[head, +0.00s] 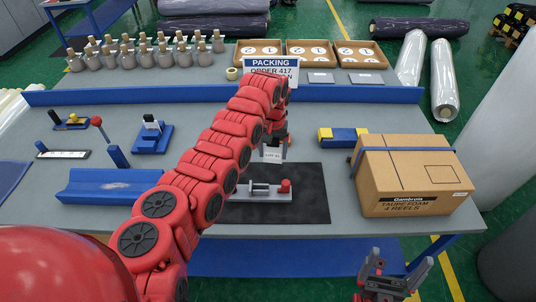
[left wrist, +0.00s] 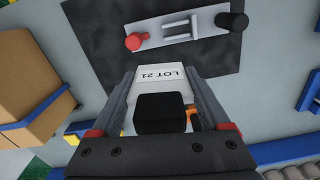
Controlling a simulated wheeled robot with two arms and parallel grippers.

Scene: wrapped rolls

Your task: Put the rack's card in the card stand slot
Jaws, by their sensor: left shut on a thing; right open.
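My left gripper (head: 273,140) is shut on a white card marked "LOT 21" (head: 272,155), held above the black mat (head: 305,205). The card (left wrist: 160,78) also shows between the fingers in the left wrist view, with a dark block behind it. On the mat lies a grey fixture with upright plates and a red knob (head: 265,188); it looks like the card stand. In the left wrist view this fixture (left wrist: 185,32) is ahead of the card, apart from it. I cannot tell which item is the rack. My right gripper (head: 400,264) is open and empty at the front edge.
A cardboard box (head: 410,175) stands right of the mat, beside a blue-and-yellow block (head: 342,136). A blue trough (head: 108,185) and a blue stand (head: 151,137) are at left. A long blue rail (head: 180,97) crosses behind, with several bottles and trays beyond.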

